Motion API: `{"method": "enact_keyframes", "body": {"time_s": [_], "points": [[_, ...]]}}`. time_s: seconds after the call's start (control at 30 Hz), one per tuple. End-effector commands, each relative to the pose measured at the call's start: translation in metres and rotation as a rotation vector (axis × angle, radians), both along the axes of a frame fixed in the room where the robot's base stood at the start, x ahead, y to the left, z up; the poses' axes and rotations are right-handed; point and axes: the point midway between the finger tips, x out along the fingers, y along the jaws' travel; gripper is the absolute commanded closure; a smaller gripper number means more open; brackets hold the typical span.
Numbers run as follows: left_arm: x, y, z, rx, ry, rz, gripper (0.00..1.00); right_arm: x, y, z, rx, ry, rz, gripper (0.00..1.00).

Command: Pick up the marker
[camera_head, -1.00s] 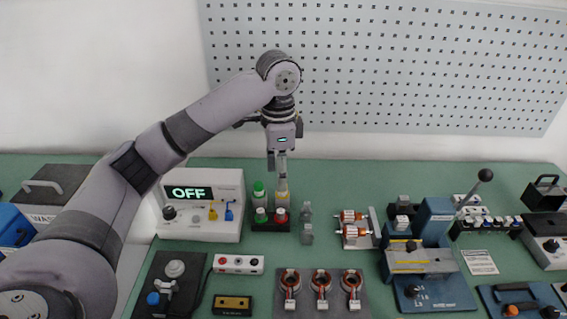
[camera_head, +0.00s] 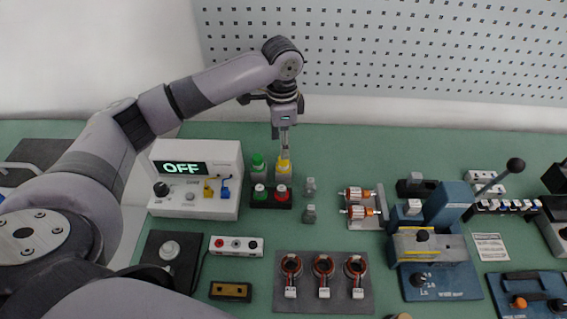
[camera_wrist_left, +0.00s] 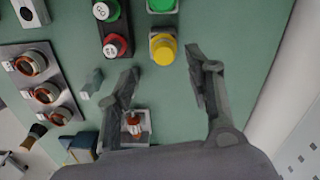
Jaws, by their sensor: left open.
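No thing in view is clearly a marker by label; the likeliest is an upright yellow-capped one (camera_head: 283,168), which shows from above in the left wrist view (camera_wrist_left: 163,50). A similar upright green-capped one (camera_head: 258,168) stands to its left. My left gripper (camera_head: 285,147) points down over the yellow cap. In the left wrist view its two fingers (camera_wrist_left: 165,64) are apart, with the yellow cap showing between and beyond their tips. Nothing is held. Whether the fingers are level with the cap is hard to tell. My right gripper is not in view.
A black box with green and red buttons (camera_head: 271,200) stands just in front of the capped pair. A white unit reading OFF (camera_head: 194,205) is to the left. Small grey pieces (camera_head: 309,214) and orange-ended rotors on a stand (camera_head: 362,223) are to the right. Bare green table lies behind.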

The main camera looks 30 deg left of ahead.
Motion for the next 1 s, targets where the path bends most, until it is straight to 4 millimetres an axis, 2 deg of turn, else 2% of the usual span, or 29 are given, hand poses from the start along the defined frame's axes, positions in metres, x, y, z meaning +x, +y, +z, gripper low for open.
{"method": "enact_keyframes", "body": {"time_s": [0.1,0.37,0.6,0.9,1.0], "points": [[0.0,0.0,-0.016,0.0,0.002,0.001,0.52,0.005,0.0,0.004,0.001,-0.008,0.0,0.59],[0.002,0.0,-0.035,0.0,0.003,0.002,0.52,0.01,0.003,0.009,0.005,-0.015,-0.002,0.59],[0.006,0.0,-0.069,0.0,0.001,0.001,0.52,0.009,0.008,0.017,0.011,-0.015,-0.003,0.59],[0.006,0.0,-0.077,0.0,0.0,0.0,0.52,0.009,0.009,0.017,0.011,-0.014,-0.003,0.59],[0.006,0.0,-0.077,0.0,0.0,0.0,0.57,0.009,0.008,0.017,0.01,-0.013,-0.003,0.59]]}}
